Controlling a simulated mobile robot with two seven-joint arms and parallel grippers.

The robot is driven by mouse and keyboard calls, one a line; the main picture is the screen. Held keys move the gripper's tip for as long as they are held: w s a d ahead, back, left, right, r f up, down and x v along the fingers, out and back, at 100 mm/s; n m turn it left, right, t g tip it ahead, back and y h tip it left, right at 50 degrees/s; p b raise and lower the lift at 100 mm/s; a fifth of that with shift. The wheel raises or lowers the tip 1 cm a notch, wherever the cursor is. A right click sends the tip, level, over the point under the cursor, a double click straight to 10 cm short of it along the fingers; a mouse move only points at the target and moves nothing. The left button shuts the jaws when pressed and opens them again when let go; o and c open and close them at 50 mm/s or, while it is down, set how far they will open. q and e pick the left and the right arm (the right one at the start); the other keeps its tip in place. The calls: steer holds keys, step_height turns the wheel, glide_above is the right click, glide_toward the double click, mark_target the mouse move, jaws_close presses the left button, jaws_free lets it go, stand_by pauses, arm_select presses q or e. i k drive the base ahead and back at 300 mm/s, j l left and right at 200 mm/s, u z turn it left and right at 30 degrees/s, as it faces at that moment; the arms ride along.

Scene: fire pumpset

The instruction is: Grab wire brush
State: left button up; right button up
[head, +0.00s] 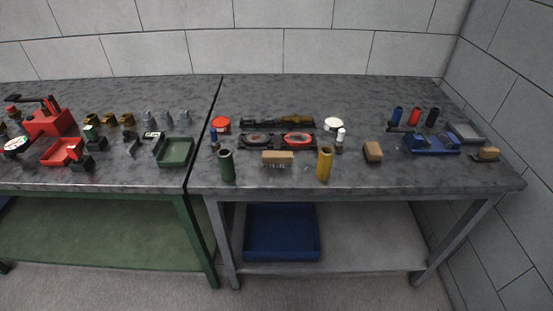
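A wire brush (277,157) with a tan block and short bristles along its lower edge is near the front of the right-hand grey table. It is between a dark green cylinder (227,166) on its left and a yellow cylinder (325,163) on its right, apart from both. A second small tan-topped item (488,153) lies at the table's right end; I cannot tell whether it is also a brush. Neither of my grippers shows in the head view.
Behind the brush is a black holder (277,141) with round parts. A tan block (373,152) and a blue fixture (432,143) stand to the right. A green tray (174,151) is on the left table. A blue bin (282,232) sits on the lower shelf. The table's back right is mostly clear.

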mark_target(268, 157)
steer(key=i+l+u, duration=0.1)
steer(key=l+u, duration=0.25)
steer(key=l, duration=0.65)
steer(key=l+u, duration=0.3)
steer(key=l, duration=0.7)
